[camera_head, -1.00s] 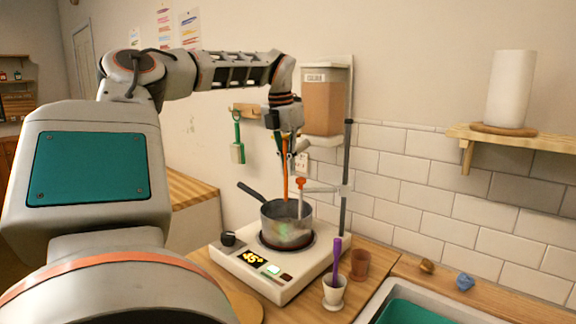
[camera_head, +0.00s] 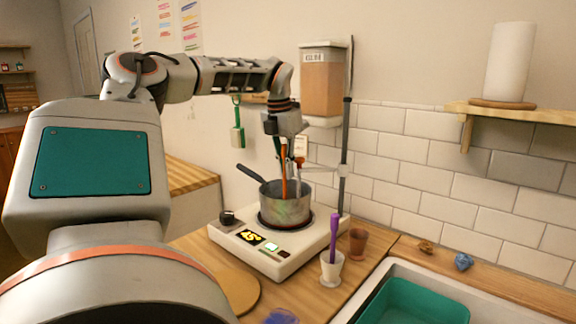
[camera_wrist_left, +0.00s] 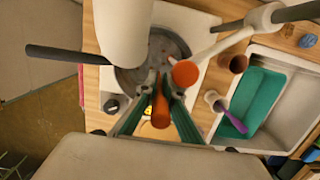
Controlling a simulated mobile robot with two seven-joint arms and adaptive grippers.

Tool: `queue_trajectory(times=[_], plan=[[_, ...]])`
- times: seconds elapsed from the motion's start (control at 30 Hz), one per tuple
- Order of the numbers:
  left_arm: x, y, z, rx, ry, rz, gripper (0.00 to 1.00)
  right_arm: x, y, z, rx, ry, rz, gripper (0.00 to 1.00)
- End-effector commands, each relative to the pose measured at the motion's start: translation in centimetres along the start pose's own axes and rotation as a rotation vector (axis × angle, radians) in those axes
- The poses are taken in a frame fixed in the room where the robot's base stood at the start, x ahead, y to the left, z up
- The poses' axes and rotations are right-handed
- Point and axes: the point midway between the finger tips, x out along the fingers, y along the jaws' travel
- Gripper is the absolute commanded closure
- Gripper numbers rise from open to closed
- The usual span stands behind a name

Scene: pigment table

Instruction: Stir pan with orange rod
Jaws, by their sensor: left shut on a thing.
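The metal pan (camera_head: 286,208) with a dark handle sits on the white hot plate (camera_head: 262,258), which shows a lit yellow display. My left gripper (camera_head: 281,145) is above the pan and shut on the orange rod (camera_head: 284,178), which points down with its lower end inside the pan. In the left wrist view the orange rod (camera_wrist_left: 160,106) lies between the fingers of my left gripper (camera_wrist_left: 160,92), over the pan (camera_wrist_left: 150,55). The rod's lower tip is hidden by the pan's wall. My right gripper does not show.
A grey stand pole (camera_head: 345,140) with a clamp arm reaches over the pan. A white cup (camera_head: 331,270) with a purple pestle and a brown cup (camera_head: 357,243) stand right of the hot plate. A sink (camera_head: 410,300) lies at the front right.

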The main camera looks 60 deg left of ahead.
Motion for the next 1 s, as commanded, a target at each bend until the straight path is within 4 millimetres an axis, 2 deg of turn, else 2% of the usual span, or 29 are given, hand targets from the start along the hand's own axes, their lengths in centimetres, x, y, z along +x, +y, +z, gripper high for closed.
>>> queue_trajectory(times=[0.1, 0.4, 1.0], plan=[[1.1, 0.2, 0.0, 0.000, 0.002, 0.001, 1.00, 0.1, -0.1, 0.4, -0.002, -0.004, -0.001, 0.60], [2.8, 0.5, 0.1, 0.000, 0.001, 0.000, 1.00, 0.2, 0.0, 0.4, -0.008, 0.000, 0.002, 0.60], [3.2, 0.6, 0.2, -0.001, 0.000, 0.001, 1.00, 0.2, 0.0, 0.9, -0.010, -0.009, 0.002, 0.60]])
